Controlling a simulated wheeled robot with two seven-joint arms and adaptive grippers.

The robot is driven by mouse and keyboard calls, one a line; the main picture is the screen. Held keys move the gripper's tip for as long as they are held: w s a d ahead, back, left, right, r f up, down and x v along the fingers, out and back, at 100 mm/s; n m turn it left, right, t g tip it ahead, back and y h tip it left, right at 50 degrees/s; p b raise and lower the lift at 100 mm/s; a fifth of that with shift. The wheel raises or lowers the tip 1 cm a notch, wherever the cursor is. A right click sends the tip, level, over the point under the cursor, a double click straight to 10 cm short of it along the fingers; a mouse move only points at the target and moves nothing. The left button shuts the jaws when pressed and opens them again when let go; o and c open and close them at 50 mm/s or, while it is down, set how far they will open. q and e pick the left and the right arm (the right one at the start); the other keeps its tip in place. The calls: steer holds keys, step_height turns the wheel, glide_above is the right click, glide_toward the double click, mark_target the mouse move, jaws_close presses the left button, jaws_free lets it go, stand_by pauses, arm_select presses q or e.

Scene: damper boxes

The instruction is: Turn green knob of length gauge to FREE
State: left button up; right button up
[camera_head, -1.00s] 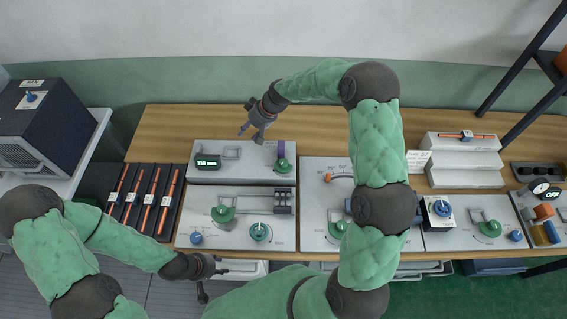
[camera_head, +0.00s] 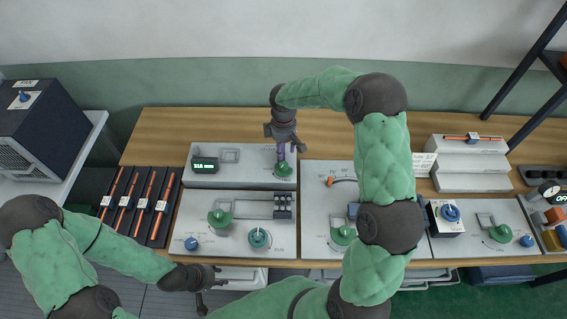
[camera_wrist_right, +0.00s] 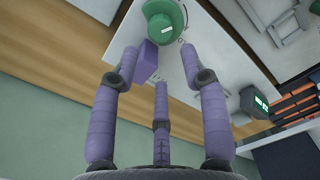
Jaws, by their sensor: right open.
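The length gauge is the pale box (camera_head: 225,179) at the back left, with a small dark display (camera_head: 204,166). Its green knob (camera_head: 283,169) is at the box's right end, and the knob also shows in the right wrist view (camera_wrist_right: 160,22) with a white pointer line. A purple block (camera_wrist_right: 146,62) stands beside the knob. My right gripper (camera_head: 287,147) is above this end of the box. In the wrist view its fingers (camera_wrist_right: 160,62) are spread, short of the knob, with the block between them. My left gripper (camera_head: 213,284) is empty at the table's front edge, fingers apart.
A front panel (camera_head: 235,241) with green and teal knobs and a blue knob stands before the gauge. Dark trays (camera_head: 134,198) with orange rods are at left. My right arm covers part of the middle panel (camera_head: 318,236). The wooden table (camera_head: 200,122) behind the gauge is clear.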

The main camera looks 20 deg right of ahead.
mark_target(283, 164)
step_height(283, 164, down, 9)
steer(key=shift+r+b, duration=0.1)
steer(key=shift+b, duration=0.3)
steer(key=c, duration=0.9)
